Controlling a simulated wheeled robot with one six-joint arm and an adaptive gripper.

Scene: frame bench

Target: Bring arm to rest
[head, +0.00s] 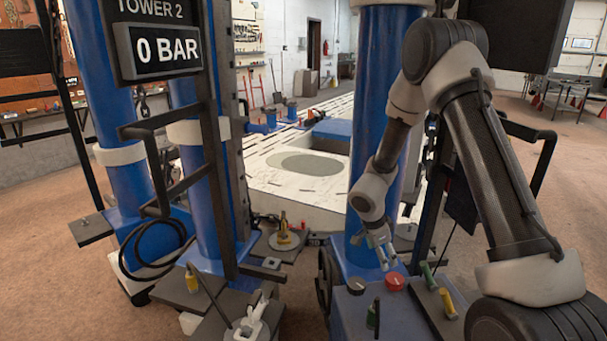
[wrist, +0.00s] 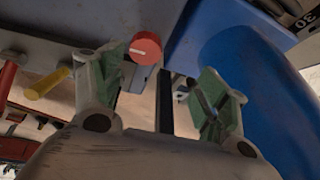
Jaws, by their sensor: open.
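My arm rises from the lower right in the head view, bends at an elbow near the top and reaches down beside the blue right-hand column (head: 376,100). The red knob also shows in the wrist view (wrist: 146,47), beyond the fingertips, near the left finger. I cannot tell whether a finger touches it.
A black knob (head: 356,285), a green handle (head: 428,275) and a yellow handle (head: 447,303) stand close to the gripper. A left tower carries a "0 BAR" display (head: 168,50). A white bench (head: 300,180) lies between the columns. Brown floor (head: 560,170) is open at right.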

